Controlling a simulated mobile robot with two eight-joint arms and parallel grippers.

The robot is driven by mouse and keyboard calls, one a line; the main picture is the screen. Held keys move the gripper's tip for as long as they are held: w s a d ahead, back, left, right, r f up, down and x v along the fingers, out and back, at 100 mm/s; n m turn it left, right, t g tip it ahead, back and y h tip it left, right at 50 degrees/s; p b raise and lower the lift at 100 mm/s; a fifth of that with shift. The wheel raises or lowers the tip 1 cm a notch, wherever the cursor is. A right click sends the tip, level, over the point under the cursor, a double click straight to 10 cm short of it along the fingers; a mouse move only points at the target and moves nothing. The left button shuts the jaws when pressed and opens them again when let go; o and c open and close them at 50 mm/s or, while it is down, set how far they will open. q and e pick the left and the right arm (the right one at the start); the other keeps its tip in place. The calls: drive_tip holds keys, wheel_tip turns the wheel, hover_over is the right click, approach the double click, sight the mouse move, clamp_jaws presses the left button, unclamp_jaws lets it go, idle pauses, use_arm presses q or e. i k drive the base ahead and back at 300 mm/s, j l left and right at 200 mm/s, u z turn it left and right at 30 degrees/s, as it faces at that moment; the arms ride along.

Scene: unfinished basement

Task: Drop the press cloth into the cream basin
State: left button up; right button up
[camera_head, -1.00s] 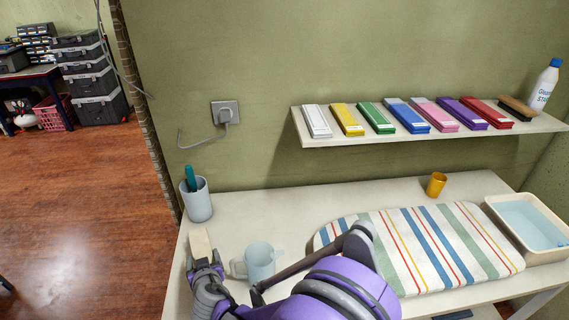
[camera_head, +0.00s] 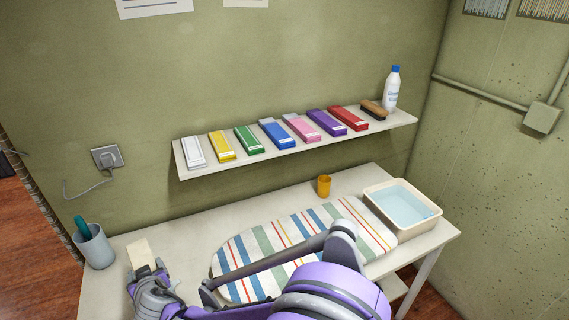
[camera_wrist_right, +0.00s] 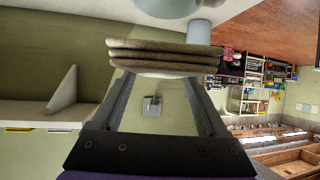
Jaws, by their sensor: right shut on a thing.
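The press cloth (camera_head: 139,253) is a cream folded pad, and my right gripper (camera_head: 147,272) is shut on it at the left end of the table. In the right wrist view the folded layers of the cloth (camera_wrist_right: 165,58) show between the two fingers (camera_wrist_right: 163,80). The cream basin (camera_head: 420,229) stands at the table's right end with pale blue water in it. The gripper and cloth are far to the left of the basin, with the striped ironing pad between. My left gripper is not in view.
The striped pad (camera_head: 262,247) lies mid-table, partly behind my right arm. An orange cup (camera_head: 324,186) stands behind it. A blue-grey holder (camera_head: 96,249) stands at the left edge. A shelf (camera_head: 290,151) with coloured boxes, a brush (camera_head: 373,109) and a bottle (camera_head: 391,90) overhangs the back.

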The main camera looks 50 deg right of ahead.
sight(397, 212)
drive_tip(key=k+l+z, duration=0.1)
drive_tip(key=l, duration=0.25)
drive_tip(key=k+l, duration=0.15)
drive_tip(key=l, duration=0.15)
drive_tip(key=k+l+z, duration=0.15)
drive_tip(key=l, duration=0.2)
drive_tip(key=k+l+z, duration=0.1)
drive_tip(key=l, duration=0.25)
drive_tip(key=k+l, duration=0.1)
drive_tip(key=l, duration=0.25)
drive_tip(key=l+z, duration=0.15)
drive_tip(key=l, duration=0.45)
drive_tip(key=i+l+z, duration=0.15)
drive_tip(key=l, duration=0.5)
drive_tip(key=l+z, duration=0.15)
drive_tip(key=l, duration=0.45)
drive_tip(key=l+z, duration=0.25)
drive_tip(key=l, duration=0.65)
drive_tip(key=j, duration=1.2)
